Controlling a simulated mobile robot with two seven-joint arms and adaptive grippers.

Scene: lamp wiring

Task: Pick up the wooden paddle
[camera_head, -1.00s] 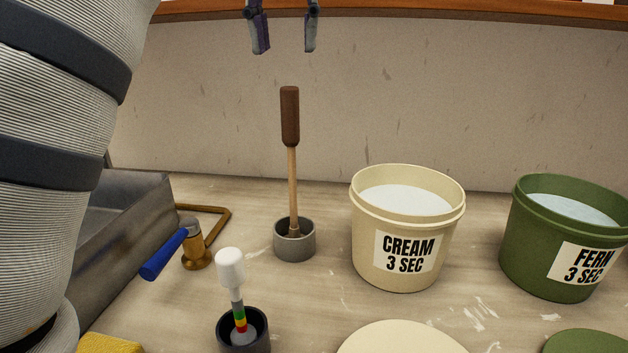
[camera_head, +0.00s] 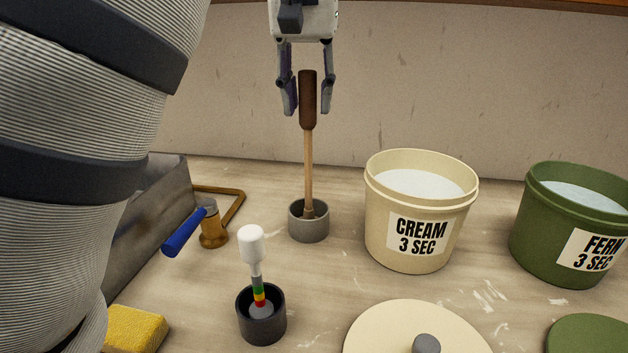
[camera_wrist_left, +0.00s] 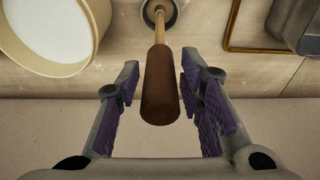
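The wooden paddle (camera_head: 308,150) stands upright in a small grey cup (camera_head: 309,222), its dark brown handle on top and a lighter wooden shaft below. My left gripper (camera_head: 308,108) is above the bench with its fingers pointing down, one on each side of the handle. It is open, with a gap on both sides of the handle. In the left wrist view, the handle (camera_wrist_left: 160,88) lies between the two purple-padded fingers of the gripper (camera_wrist_left: 158,88). The paddle's lower end is hidden in the cup. My right gripper is not in view.
A cream bucket (camera_head: 418,240) and a green bucket (camera_head: 540,245) stand to the right. A black cup (camera_head: 262,325) holding a white-topped tool (camera_head: 252,245) is in front. A metal tray (camera_head: 150,225), brass piece with blue handle (camera_head: 185,232) and yellow sponge (camera_head: 135,328) are left.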

